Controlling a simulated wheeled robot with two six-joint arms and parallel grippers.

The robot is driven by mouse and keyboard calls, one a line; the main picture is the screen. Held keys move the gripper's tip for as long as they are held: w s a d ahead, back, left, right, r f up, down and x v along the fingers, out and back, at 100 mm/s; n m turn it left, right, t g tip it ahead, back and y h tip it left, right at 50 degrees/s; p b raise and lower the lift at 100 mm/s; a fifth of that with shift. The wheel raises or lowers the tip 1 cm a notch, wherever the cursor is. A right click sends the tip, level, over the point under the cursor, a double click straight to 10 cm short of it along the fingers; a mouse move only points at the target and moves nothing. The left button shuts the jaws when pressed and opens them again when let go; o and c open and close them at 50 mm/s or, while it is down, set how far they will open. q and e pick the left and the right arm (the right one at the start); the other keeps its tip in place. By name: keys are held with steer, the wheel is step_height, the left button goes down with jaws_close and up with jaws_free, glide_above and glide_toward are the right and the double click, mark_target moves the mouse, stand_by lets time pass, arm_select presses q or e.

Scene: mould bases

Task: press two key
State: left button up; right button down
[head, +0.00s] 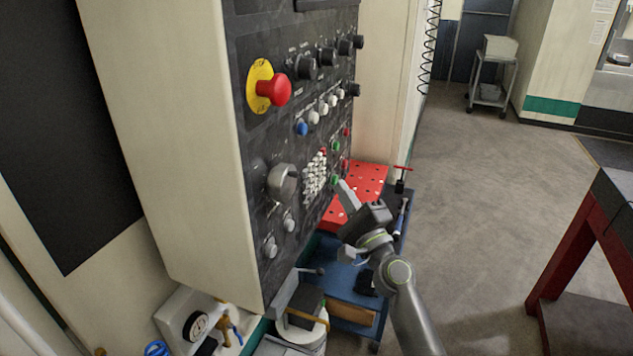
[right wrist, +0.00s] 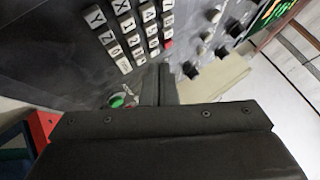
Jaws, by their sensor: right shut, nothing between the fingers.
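The dark control panel (head: 290,120) carries a keypad of small white keys (head: 315,176). In the right wrist view the keypad (right wrist: 138,32) shows tilted, with a Y key (right wrist: 95,16) and an X key (right wrist: 121,6) at its upper left and a red key at its lower right. My right gripper (head: 341,184) is shut and empty, to the right of the keypad and close to the panel. In the right wrist view its fingers (right wrist: 160,78) point at the area just below the keypad; contact is not clear. My left gripper is out of view.
A green button (right wrist: 117,101) sits beside the fingers. A red emergency knob (head: 279,89), a grey rotary knob (head: 282,183) and several push buttons share the panel. A blue cart (head: 345,280) and a red perforated plate (head: 366,180) stand below and behind.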

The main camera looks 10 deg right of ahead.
steer(key=shift+w+a, duration=0.7)
steer(key=shift+a, duration=0.3)
steer(key=shift+a, duration=0.1)
stand_by(1.3)
steer(key=shift+w+a, duration=0.25)
steer(key=shift+w+a+b, duration=0.2)
steer(key=shift+a+b, duration=0.1)
steer(key=shift+b, duration=0.05)
stand_by(0.7)
steer(key=shift+d, duration=0.1)
steer(key=shift+s+d, duration=0.5)
steer(key=shift+d, duration=0.1)
steer(key=shift+s+d, duration=0.7)
steer(key=shift+d, duration=0.35)
steer(key=shift+s+d, duration=0.7)
steer(key=shift+d, duration=0.3)
stand_by(1.5)
